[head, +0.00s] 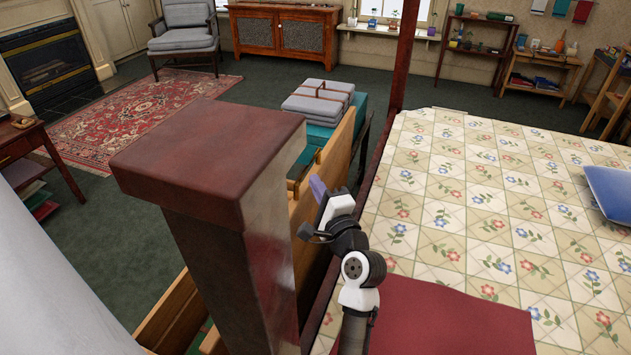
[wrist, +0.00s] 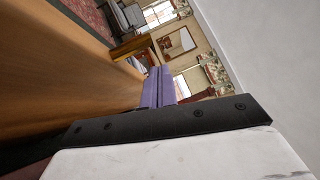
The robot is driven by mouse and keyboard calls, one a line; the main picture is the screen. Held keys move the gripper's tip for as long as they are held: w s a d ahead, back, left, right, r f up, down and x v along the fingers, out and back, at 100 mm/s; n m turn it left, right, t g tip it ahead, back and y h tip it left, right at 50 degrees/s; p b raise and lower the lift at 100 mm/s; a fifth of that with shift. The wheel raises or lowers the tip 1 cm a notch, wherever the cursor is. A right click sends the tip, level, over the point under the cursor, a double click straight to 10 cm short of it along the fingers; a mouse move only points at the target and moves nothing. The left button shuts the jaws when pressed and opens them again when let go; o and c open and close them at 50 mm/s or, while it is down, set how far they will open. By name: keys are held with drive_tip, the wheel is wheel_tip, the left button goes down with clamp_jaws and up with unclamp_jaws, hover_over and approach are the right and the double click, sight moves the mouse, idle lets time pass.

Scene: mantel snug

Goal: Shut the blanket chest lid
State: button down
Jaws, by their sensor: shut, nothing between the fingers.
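The blanket chest (head: 172,318) is partly hidden behind a thick dark-red post. Its light-wood lid (head: 338,150) stands raised, close to upright, between the chest and the bed. My gripper (head: 317,187) is shut and empty, with its purple fingers near the bed-side face of the lid. In the wrist view the lid (wrist: 60,70) fills the left side as a broad brown board, and the shut fingers (wrist: 160,85) point along it. I cannot tell whether they touch it.
The dark-red post (head: 210,160) blocks much of the chest. A bed with a flowered quilt (head: 480,200) lies close on the right. Grey folded blankets (head: 318,100) sit on teal ones (head: 318,138) beyond the post. Open floor and a red rug (head: 140,120) lie to the left.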

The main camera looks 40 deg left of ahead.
sight(296, 183)
drive_tip(key=shift+a, duration=0.25)
drive_tip(key=shift+n+h, duration=0.4)
drive_tip(key=shift+n, duration=0.2)
drive_tip(key=a+p, duration=0.1)
drive_tip(key=s+a+p, duration=0.1)
drive_tip(key=a, duration=0.1)
drive_tip(key=a+p, duration=0.1)
drive_tip(key=a, duration=0.1)
drive_tip(key=shift+s+r+p, duration=0.2)
drive_tip(key=shift+r+p, duration=0.15)
drive_tip(key=shift+r, duration=0.05)
drive_tip(key=shift+s+a+f+g, duration=0.1)
drive_tip(key=shift+a+f+g, duration=0.05)
drive_tip(key=shift+a+g, duration=0.2)
drive_tip(key=shift+d, duration=0.1)
